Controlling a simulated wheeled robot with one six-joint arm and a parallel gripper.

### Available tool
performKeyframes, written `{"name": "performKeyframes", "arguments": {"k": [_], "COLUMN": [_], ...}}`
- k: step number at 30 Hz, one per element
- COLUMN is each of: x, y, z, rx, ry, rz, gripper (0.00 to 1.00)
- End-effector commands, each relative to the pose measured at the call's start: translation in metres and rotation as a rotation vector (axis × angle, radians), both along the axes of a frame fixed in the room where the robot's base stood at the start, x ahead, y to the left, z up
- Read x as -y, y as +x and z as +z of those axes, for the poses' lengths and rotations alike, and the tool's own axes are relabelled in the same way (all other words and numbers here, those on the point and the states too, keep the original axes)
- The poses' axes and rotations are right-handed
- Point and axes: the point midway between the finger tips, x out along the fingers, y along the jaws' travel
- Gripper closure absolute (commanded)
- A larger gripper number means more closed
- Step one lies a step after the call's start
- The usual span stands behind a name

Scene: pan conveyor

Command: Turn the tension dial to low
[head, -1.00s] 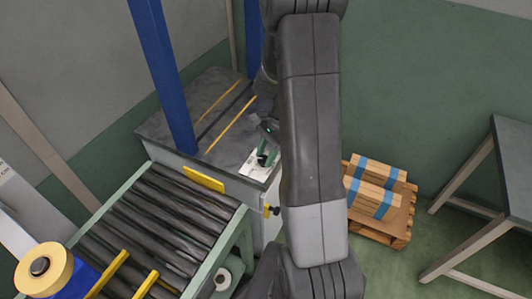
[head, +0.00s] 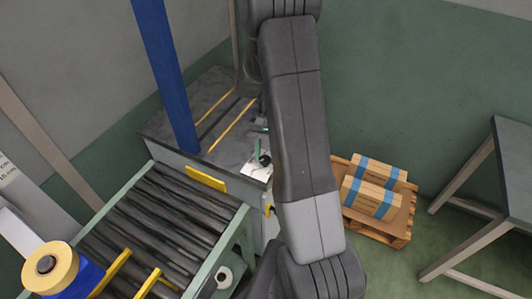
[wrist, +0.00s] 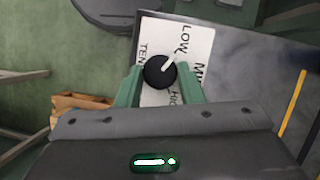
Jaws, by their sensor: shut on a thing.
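The tension dial (wrist: 157,72) is a round black knob with a white pointer, on a white label plate (wrist: 150,35) in the wrist view. The pointer is angled up and right, toward the lower end of the word LOW. Part of a word starting with M, HIGH and a cut-off TEN also show on the plate. The green fingers of my gripper (wrist: 159,86) are on either side of the dial, shut on it. In the head view, the plate (head: 252,172) is at the machine top's near right corner; my arm hides much of the gripper (head: 258,150).
The grey machine top (head: 215,95) has yellow stripes and a blue post (head: 165,75). A roller conveyor (head: 165,220) is in front, with a tape roll (head: 50,268) at lower left. A pallet with boxes (head: 372,190) and a table (head: 500,190) stand at right.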

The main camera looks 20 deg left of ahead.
Motion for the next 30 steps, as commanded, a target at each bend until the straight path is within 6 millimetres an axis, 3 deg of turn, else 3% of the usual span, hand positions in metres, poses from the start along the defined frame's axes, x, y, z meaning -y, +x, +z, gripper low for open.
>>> {"name": "performKeyframes", "arguments": {"k": [17,18,21,30], "x": [-0.0008,-0.0008,-0.0007,-0.0008], "y": [0.0007,0.0007,0.0007,0.0011], "z": [0.0006,0.0006,0.0005,0.0018], "rx": [0.003,0.003,0.002,0.002], "ry": [0.002,0.002,0.001,0.002], "rz": [0.036,0.036,0.035,0.034], "gripper": [0.89,0.62,0.45,0.45]}}
